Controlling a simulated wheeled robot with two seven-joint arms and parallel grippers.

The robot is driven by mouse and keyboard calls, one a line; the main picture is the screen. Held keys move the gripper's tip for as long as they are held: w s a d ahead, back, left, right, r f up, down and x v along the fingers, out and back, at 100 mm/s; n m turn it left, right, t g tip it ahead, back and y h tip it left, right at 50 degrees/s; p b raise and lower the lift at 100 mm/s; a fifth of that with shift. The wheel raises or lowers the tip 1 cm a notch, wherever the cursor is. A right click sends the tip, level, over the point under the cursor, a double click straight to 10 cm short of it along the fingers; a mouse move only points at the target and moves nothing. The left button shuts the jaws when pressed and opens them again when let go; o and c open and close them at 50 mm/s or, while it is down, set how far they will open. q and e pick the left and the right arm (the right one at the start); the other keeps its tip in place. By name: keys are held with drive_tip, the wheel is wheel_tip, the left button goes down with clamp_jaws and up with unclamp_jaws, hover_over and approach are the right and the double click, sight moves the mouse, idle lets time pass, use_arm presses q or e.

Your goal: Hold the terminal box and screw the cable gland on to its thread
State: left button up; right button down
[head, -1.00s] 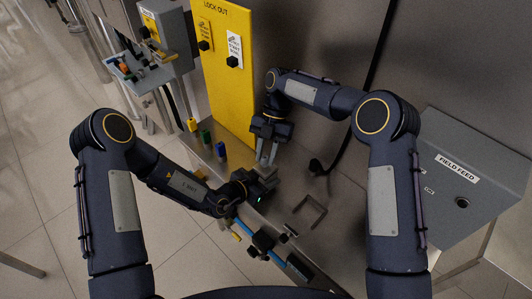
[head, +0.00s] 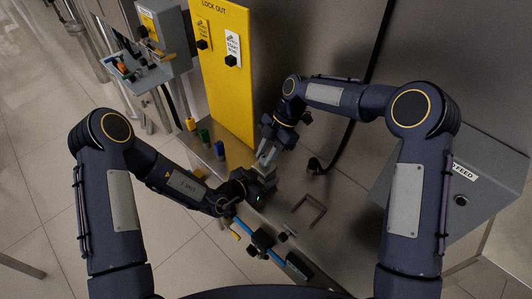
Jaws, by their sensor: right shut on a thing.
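The terminal box (head: 268,171) shows as a small grey block above the steel worktop, mostly covered by my grippers. My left gripper (head: 262,182) is at its near side; its fingers are hidden, so its grip cannot be made out. My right gripper (head: 266,157) comes in from the upper right, tilted, with its pale fingertips close together right at the top of the box. It is shut on the cable gland, which is too small and covered to see clearly. The thread is hidden too, and I cannot tell how far the gland sits on it.
A black cable (head: 374,60) hangs at the back. A U-shaped bracket (head: 309,210) lies right of the grippers. A grey field-feed box (head: 480,195) is at right.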

drive_tip(key=m+t, duration=0.1)
drive_tip(key=m, duration=0.2)
drive_tip(key=shift+s+y, duration=0.1)
drive_tip(key=shift+y, duration=0.2)
drive_tip(key=shift+s+d+m+t, duration=0.1)
drive_tip(key=shift+m+t, duration=0.6)
drive_tip(key=shift+m, duration=0.3)
drive_tip(key=shift+m+t, duration=0.4)
drive_tip(key=shift+m, duration=0.4)
drive_tip(key=shift+r, duration=0.1)
drive_tip(key=m+t, duration=0.1)
drive_tip(key=m, duration=0.2)
drive_tip(key=shift+t, duration=0.3)
drive_tip(key=shift+s+a+r+m+t, duration=0.15)
drive_tip(key=shift+m+t, duration=0.3)
drive_tip(key=shift+m, duration=0.35)
drive_tip(key=shift+w+a+f+m+t, duration=0.1)
drive_tip(key=shift+m+t, duration=0.35)
drive_tip(key=shift+m, duration=0.35)
